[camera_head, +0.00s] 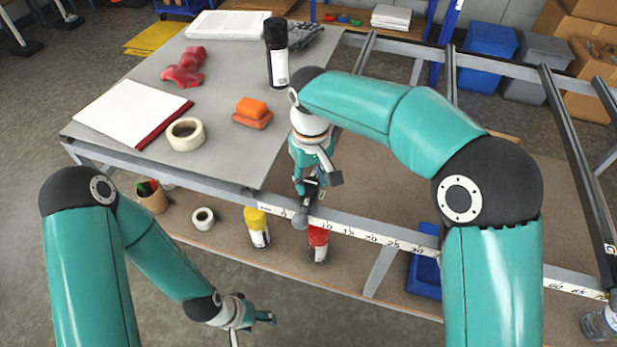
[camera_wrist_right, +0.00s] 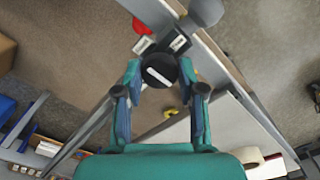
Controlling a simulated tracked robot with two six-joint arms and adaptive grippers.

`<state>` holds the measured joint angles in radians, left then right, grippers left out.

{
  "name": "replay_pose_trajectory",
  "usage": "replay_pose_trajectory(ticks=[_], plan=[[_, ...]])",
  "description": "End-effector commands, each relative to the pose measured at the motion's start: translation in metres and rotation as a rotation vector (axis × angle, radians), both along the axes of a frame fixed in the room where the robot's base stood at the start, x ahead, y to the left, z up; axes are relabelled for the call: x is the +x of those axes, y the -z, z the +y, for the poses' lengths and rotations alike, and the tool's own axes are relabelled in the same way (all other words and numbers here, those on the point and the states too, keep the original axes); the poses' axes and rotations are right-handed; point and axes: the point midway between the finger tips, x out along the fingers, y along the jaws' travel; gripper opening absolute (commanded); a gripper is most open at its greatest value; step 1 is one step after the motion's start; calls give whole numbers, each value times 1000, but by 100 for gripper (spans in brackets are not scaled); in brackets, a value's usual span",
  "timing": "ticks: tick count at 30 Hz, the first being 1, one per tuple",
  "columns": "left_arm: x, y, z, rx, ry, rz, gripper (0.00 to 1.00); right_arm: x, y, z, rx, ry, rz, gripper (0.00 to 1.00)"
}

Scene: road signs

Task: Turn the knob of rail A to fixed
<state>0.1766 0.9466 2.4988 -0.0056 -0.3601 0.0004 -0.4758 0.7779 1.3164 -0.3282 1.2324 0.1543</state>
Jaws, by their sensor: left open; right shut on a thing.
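A black round knob (camera_wrist_right: 158,70) with a white bar mark shows in the right wrist view, on a dark block at the front rail. My right gripper (camera_wrist_right: 160,82) is shut on the knob, with one finger on each side. In the head view, my right gripper (camera_head: 311,177) reaches down to the dark block (camera_head: 310,192) on the measuring rail (camera_head: 370,235). The gripper partly hides the knob there, and I cannot read its setting or a rail letter. A grey rounded end (camera_head: 300,222) sticks out in front. My left gripper (camera_head: 268,318) is open and empty, low in front of the bench.
Yellow (camera_head: 257,228) and red (camera_head: 318,243) bottles stand on the lower shelf. Several dark crossbars (camera_head: 578,150) span the frame at right.

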Motion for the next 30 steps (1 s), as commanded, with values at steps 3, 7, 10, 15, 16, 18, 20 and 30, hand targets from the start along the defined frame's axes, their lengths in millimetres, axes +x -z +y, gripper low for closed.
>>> replay_pose_trajectory(ticks=[3, 7, 10, 15, 16, 18, 20, 30], plan=[[0, 0, 0, 0, 0, 0, 61, 3, -2, -2, 0, 11, -11, 4], [0, 0, 0, 0, 0, 0, 61, 3, -2, -2, 0, 11, -11, 4], [0, 0, 0, 0, 0, 0, 61, 3, -2, -2, 0, 10, -11, 4], [0, 0, 0, 0, 0, 0, 61, 3, -2, -2, 0, 9, -10, 59], [0, 0, 0, 0, 0, 0, 61, 3, -2, -1, 0, 9, -10, 64], [0, 0, 0, 0, 0, 0, 61, 2, -2, -1, 0, 8, -8, 64], [0, 0, 0, 0, 0, 0, 61, 2, -1, -1, 1, 7, -6, 64], [0, -1, 0, 0, 0, 0, 61, 2, -11, 1, 2, 5, -7, 64]])
